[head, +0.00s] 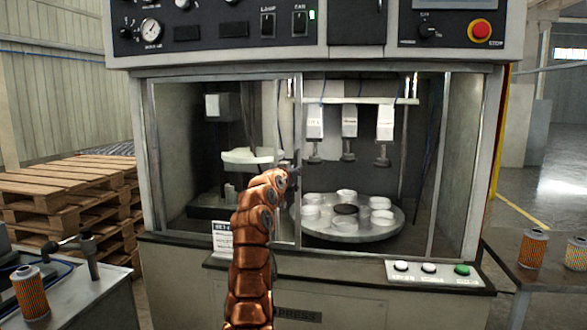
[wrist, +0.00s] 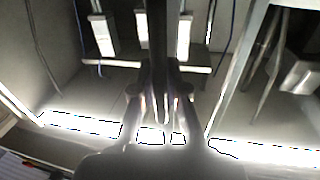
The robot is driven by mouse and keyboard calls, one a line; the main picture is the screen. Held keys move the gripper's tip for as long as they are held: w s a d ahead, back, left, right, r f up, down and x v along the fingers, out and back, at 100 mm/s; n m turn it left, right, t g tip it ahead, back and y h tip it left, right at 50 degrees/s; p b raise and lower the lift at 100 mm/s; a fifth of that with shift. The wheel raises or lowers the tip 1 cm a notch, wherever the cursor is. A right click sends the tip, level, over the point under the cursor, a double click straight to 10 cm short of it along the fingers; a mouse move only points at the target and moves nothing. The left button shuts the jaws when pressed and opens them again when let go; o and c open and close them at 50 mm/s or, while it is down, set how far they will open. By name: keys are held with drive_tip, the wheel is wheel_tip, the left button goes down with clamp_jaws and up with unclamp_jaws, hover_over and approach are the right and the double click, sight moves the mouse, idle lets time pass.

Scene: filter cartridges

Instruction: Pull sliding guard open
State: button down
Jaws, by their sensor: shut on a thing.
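The sliding guard (head: 298,215) is a clear panel in a pale metal frame, standing across the left part of the press opening. Its right upright is near the middle of the opening. My copper-coloured arm reaches up in front of it, and my gripper (head: 294,172) is at this upright. In the wrist view my gripper (wrist: 161,100) is shut on a dark upright bar (wrist: 160,40), which looks like the guard's handle. The fingertips are small and partly hidden in the head view.
Behind the opening stand a round turntable (head: 390,226) with several white cups and three hanging heads (head: 349,122). A button panel (head: 433,272) is below right. Orange filters stand on side tables at left (head: 30,293) and right (head: 533,248). Pallets (head: 75,195) are stacked at left.

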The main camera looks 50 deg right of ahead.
drive_tip(key=shift+r, duration=0.15)
drive_tip(key=c, duration=1.2)
unclamp_jaws()
drive_tip(key=shift+a, duration=0.1)
drive_tip(key=shift+v, duration=5.95)
